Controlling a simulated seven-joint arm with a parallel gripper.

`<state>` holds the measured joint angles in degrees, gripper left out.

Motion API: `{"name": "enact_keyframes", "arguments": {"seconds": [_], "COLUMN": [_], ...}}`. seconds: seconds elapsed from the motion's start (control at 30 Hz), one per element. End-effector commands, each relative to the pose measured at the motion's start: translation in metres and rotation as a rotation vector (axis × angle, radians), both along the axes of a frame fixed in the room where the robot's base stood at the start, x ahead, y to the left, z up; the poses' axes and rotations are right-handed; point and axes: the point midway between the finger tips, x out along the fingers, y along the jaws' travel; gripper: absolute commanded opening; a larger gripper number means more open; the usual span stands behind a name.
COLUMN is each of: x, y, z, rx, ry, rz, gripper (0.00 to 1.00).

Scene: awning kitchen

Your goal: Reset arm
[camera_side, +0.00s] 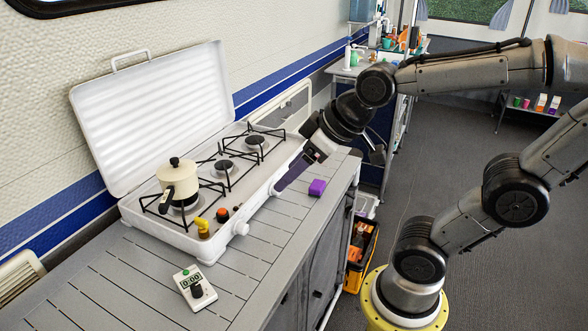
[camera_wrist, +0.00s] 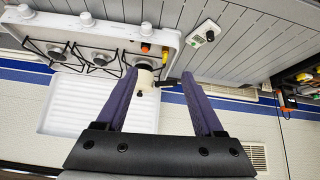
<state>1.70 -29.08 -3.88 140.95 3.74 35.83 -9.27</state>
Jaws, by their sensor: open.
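My gripper (camera_side: 281,184) hangs above the counter at the front right edge of the stove, purple fingers pointing down and left. In the wrist view my gripper (camera_wrist: 159,76) has its two fingers wide apart, with nothing held between them. The cream pot (camera_side: 178,183) with a lid and black handle stands on the left burner, well away from the fingers. It appears between the fingertips in the wrist view (camera_wrist: 145,79), farther off. A small purple piece (camera_side: 317,187) shows right of the fingers; I cannot tell if it is a separate block.
The white stove (camera_side: 190,245) has its lid (camera_side: 152,115) raised against the wall. A white timer (camera_side: 194,287) lies on the grey counter (camera_side: 130,285), with clear room around it. Yellow and orange-red knobs (camera_side: 222,215) sit on the stove's front. A shelf (camera_side: 362,70) stands behind.

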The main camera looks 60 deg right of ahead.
Motion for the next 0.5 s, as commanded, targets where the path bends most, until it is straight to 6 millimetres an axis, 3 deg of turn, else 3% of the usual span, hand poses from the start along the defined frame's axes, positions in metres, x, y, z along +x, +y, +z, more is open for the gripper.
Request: {"name": "enact_keyframes", "arguments": {"seconds": [0.5], "x": [-0.0116], "y": [0.0024], "z": [0.0073], "rx": [-0.002], "ry": [-0.033], "rz": [0.009], "gripper": [0.70]}}
